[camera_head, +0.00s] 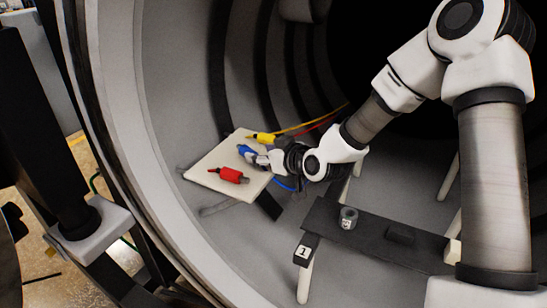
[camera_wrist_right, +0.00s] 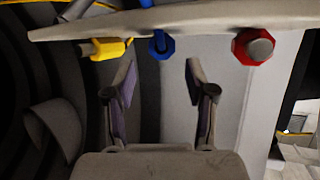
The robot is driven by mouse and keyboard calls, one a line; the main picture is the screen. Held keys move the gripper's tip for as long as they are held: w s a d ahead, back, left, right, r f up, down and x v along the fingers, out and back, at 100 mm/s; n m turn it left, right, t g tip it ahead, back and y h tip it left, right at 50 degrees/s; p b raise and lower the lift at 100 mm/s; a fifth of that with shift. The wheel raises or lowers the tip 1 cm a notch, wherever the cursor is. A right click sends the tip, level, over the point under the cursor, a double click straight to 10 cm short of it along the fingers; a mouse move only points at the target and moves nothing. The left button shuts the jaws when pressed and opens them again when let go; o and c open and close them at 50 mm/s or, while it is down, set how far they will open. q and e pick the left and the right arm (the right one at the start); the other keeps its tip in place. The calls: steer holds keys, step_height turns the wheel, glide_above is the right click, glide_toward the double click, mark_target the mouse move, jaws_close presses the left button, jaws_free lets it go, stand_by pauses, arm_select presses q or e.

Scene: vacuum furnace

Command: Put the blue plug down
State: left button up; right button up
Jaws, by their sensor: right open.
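The blue plug (camera_head: 244,150) lies on a pale board (camera_head: 205,172) inside the furnace, between a yellow plug (camera_head: 263,138) and a red plug (camera_head: 229,175). My right gripper (camera_head: 257,158) is at the board's right side, close to the blue plug. In the right wrist view the gripper (camera_wrist_right: 160,65) is open and empty. The blue plug (camera_wrist_right: 161,44) shows just beyond and between its two fingertips, apart from both. The yellow plug (camera_wrist_right: 105,48) and the red plug (camera_wrist_right: 255,47) stand to either side. My left gripper is not in view.
Yellow and red cables (camera_head: 318,122) run back from the board. A dark rail (camera_head: 375,238) with a small grey cylinder (camera_head: 348,217) and a tag marked 1 (camera_head: 302,251) lies in front. The round furnace rim (camera_head: 125,165) curves along the left.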

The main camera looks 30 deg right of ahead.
steer(key=v, duration=0.6)
steer(key=shift+s+r, duration=0.15)
steer(key=shift+s, duration=0.25)
steer(key=shift+d, duration=0.1)
